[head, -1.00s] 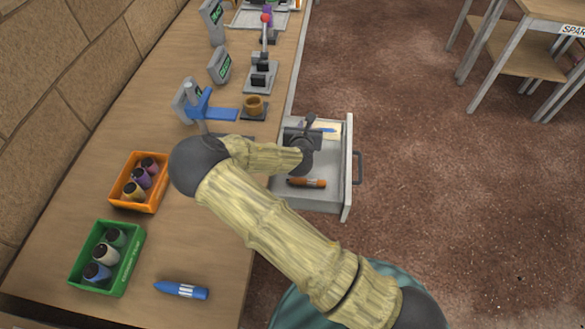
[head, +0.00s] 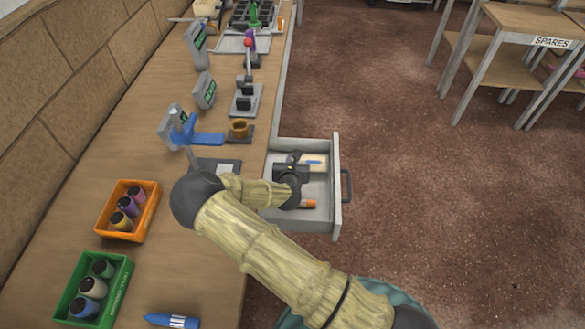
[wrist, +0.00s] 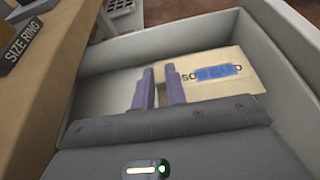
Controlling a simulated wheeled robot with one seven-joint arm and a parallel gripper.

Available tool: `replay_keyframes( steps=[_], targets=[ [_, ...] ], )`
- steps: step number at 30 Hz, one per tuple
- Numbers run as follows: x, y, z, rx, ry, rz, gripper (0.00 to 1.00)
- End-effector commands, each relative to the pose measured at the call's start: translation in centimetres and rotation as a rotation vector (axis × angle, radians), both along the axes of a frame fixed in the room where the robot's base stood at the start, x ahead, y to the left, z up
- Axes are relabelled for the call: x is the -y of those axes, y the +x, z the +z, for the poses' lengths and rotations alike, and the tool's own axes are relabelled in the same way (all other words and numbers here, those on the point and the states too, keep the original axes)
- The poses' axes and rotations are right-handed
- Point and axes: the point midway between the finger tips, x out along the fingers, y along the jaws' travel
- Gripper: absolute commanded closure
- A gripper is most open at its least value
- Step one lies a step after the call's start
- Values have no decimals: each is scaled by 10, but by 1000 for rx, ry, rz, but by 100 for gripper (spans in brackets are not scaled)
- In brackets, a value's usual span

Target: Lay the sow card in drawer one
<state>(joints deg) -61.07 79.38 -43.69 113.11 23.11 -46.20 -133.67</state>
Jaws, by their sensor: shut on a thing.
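The sow card (wrist: 222,70) is a cream card with partly covered dark lettering and a blue patch. In the wrist view it lies across the drawer's inside, with its left part between my gripper's (wrist: 160,88) two purple-grey fingers, which are shut on it. In the head view its pale end (head: 318,157) shows beyond my gripper (head: 293,160). The open grey drawer (head: 336,190) surrounds the card from above; no number shows on it. I cannot tell whether the card touches the floor of the drawer.
An orange-and-dark marker (head: 308,204) lies in the drawer's near part. A "SIZE RING" label (wrist: 22,42) is beside the drawer.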

Motion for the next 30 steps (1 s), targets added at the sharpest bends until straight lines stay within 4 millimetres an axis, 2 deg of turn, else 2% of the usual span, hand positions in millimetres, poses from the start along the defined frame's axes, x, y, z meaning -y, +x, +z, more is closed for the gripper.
replay_keyframes(
  steps=[4, 10, 22, 23, 26, 30],
  targets=[
    [0, 0, -9, -1, 0, 0, 100],
    [-1, 0, -35, 0, 0, 2, 100],
    [0, 0, -41, 0, 0, 0, 100],
    [0, 0, -41, 0, 0, 0, 85],
    [0, 0, -40, 0, 0, 0, 65],
    [0, 0, -40, 0, 0, 0, 65]
  ],
)
